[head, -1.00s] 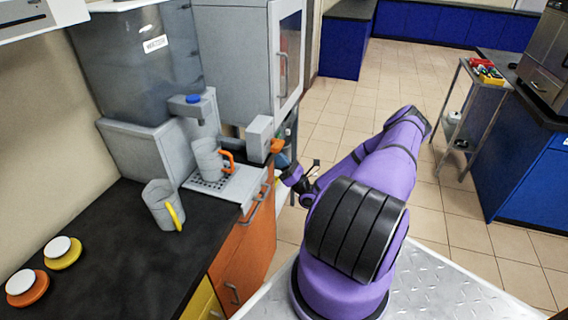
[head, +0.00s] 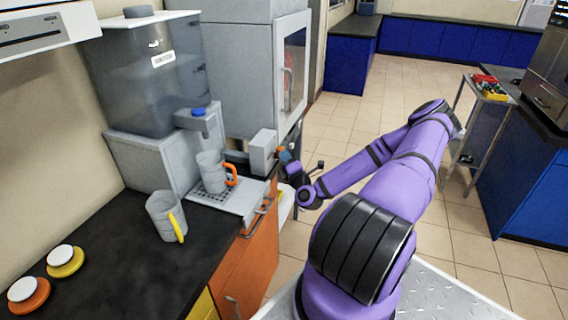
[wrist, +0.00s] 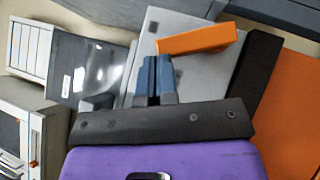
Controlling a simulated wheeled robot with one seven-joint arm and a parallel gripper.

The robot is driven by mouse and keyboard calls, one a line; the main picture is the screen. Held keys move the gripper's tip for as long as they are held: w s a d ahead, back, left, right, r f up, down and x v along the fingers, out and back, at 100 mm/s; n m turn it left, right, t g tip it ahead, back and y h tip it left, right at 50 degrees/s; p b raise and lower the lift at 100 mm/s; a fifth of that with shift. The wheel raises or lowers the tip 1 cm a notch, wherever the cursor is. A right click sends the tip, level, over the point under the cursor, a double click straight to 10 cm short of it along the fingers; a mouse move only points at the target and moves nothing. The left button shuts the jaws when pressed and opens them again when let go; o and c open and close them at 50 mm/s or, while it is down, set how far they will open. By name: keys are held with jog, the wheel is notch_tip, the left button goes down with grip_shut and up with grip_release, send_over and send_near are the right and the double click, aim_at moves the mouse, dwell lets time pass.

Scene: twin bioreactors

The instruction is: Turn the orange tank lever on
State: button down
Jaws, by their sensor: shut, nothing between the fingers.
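The orange lever (wrist: 197,38) shows in the wrist view as a flat bar on a light grey housing. The grey housing (head: 263,152) stands at the right of the dispenser in the head view, where my gripper mostly hides the lever. My gripper (head: 286,157) is at the housing's right side. The grey tank (head: 150,85) stands on the dispenser's base.
A mug with an orange handle (head: 211,172) stands on the drip tray (head: 228,200). A mug with a yellow handle (head: 162,214) stands on the black counter (head: 125,265). An orange lid (head: 30,298) and a yellow lid (head: 66,265) lie at left.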

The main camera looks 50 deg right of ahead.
jog(key=shift+d+r+m+g, duration=0.2)
jog(key=shift+r+m+g, duration=0.1)
jog(key=shift+g, duration=0.1)
jog(key=shift+w+d+r, duration=0.25)
jog(key=shift+d+r, duration=0.15)
jog(key=shift+d, duration=0.05)
jog(key=shift+w+d+r, duration=0.2)
jog(key=shift+d+r, duration=0.15)
jog(key=shift+d, duration=0.2)
